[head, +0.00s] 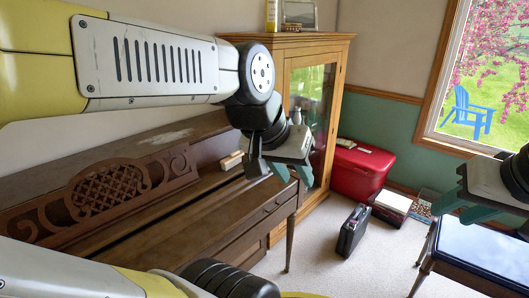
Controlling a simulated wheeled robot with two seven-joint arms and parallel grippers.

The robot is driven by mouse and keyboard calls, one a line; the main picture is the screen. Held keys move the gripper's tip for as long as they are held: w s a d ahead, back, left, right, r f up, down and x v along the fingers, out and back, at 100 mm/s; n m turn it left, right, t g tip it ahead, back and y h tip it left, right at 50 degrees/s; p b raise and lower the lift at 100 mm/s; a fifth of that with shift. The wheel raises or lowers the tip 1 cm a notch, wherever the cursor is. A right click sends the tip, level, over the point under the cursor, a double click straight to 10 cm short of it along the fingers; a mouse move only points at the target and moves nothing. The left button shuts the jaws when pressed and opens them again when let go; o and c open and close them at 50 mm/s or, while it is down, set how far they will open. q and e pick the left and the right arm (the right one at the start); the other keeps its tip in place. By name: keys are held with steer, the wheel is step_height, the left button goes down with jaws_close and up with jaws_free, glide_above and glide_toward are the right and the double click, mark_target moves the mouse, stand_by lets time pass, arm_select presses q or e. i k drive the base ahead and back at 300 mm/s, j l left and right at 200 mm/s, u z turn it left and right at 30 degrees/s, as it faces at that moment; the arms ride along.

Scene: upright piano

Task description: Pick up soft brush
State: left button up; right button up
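A small pale tan block-like object (232,160), which looks like the soft brush, lies on the piano (170,215) near the right end of its top ledge. It is small in the picture, so its bristles cannot be made out. My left gripper (294,178) hangs just right of it, above the piano's right end, with its teal fingers apart and nothing between them. A dark part of my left wrist is close to the object's right side. My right gripper (460,210) is at the right edge over the dark bench, its teal fingers apart and empty.
A glass-front wooden cabinet (289,48) stands behind the piano's right end. A red chest (362,170), a black case (353,232) and a white-topped box (393,202) are on the carpet (320,270). A dark-topped bench (480,250) stands at right.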

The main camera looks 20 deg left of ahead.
mark_target(235, 158)
steer(key=i+u, duration=0.3)
steer(key=i+l+u, duration=0.15)
steer(key=i+u, duration=0.35)
steer(key=u, duration=0.35)
steer(key=i+u, duration=0.2)
steer(key=u, duration=0.25)
steer(key=i+l+u, duration=0.15)
steer(key=u, duration=0.35)
steer(key=i+l+u, duration=0.15)
steer(key=u, duration=0.2)
steer(key=i, duration=0.05)
